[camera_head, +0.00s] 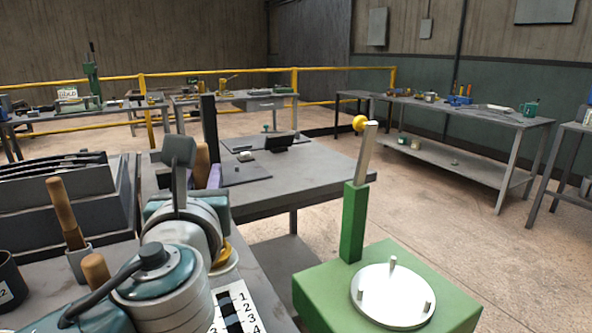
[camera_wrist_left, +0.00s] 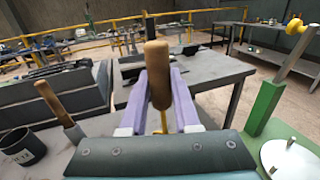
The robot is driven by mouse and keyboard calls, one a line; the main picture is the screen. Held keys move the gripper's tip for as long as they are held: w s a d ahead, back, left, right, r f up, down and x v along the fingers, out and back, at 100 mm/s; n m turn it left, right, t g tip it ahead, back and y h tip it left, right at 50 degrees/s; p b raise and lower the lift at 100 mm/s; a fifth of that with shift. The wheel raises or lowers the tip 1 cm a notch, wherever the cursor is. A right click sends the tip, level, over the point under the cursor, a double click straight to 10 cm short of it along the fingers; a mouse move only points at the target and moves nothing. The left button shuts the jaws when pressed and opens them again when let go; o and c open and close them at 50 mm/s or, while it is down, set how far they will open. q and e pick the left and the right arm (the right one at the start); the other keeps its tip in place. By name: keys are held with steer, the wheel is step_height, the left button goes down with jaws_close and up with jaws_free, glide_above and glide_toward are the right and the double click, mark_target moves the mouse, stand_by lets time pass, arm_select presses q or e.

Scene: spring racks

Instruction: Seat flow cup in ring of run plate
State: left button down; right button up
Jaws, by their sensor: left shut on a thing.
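My left gripper (camera_head: 207,178) has pale purple fingers and is shut on a wooden handle (camera_head: 202,162). In the left wrist view the handle (camera_wrist_left: 158,72) stands nearly upright between the fingers (camera_wrist_left: 156,98), with a thin brass stem (camera_wrist_left: 163,122) below it. I take this to be the flow cup's handle; its bowl is not clearly seen. In the head view a brass-coloured part (camera_head: 221,254) shows beside my wrist, low over the bench. A white plate with numbers and black bars (camera_head: 240,309), perhaps the run plate, lies partly behind my arm. No ring is clearly visible. My right gripper is out of view.
A green stand (camera_head: 299,288) with a pegged white disc (camera_head: 392,296) and a yellow-knobbed lever (camera_head: 359,124) stands at right. A wooden-handled tool (camera_head: 65,212) and a dark mug (camera_head: 9,281) are at left, near a grey rack (camera_head: 125,200). A grey table (camera_head: 330,178) stands behind.

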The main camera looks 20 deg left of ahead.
arm_select(q)
steer(key=shift+f+b, duration=0.4)
steer(key=shift+f, duration=0.15)
steer(key=c, duration=0.6)
jaws_free()
steer(key=shift+o, duration=0.2)
